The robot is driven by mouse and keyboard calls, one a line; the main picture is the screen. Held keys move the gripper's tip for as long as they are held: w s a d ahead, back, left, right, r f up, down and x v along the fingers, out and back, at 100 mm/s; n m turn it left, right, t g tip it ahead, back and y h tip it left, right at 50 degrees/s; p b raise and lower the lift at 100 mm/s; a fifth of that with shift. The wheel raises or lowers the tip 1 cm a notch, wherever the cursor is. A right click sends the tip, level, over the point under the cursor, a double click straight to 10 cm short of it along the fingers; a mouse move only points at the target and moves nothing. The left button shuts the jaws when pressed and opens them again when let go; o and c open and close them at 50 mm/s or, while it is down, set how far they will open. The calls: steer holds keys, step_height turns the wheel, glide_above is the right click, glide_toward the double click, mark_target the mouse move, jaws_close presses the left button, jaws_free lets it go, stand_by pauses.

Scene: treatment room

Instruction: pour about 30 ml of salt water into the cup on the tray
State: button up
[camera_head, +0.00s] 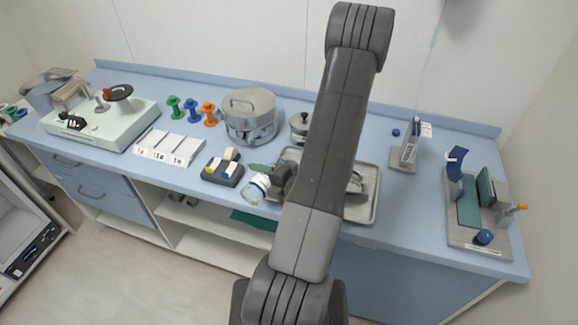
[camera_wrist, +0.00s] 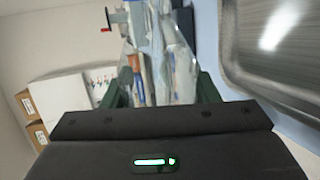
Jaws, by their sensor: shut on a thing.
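My gripper (camera_head: 272,180) is shut on a clear bottle (camera_head: 255,190) with a pale label, held near the counter's front edge, left of the tray. The bottle looks tilted in the head view; its mouth and liquid level cannot be made out. In the wrist view the clear bottle (camera_wrist: 172,65) stands between the two dark green fingers (camera_wrist: 160,90). The metal tray (camera_head: 362,213) lies on the counter, partly behind my arm; its rim also fills the upper right of the wrist view (camera_wrist: 235,60). I cannot make out the cup; my arm covers much of the tray.
A round metal canister (camera_head: 249,118) and a small lidded pot (camera_head: 299,127) stand behind. A dark block holder (camera_head: 222,172) sits left of the bottle. A grey stand (camera_head: 404,155) and a board with teal parts (camera_head: 470,210) are at right. Counter between tray and board is clear.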

stand_by(0.4)
steer(key=shift+f+n+b, duration=0.3)
steer(key=shift+f+b, duration=0.1)
steer(key=shift+b, duration=0.65)
steer(key=n+t+b, duration=0.1)
steer(key=b, duration=0.2)
steer(key=shift+f+b, duration=0.35)
steer(key=shift+w+d+n+h+b, duration=0.1)
steer(key=shift+d+n+h+b, duration=0.05)
steer(key=shift+n+h+b, duration=0.3)
steer(key=shift+w+r+p, duration=0.15)
steer(key=shift+r+p, duration=0.2)
steer(key=shift+r, duration=0.1)
steer(key=shift+w+d+r+n, duration=0.15)
steer(key=shift+r+n, duration=0.1)
steer(key=shift+n, duration=0.3)
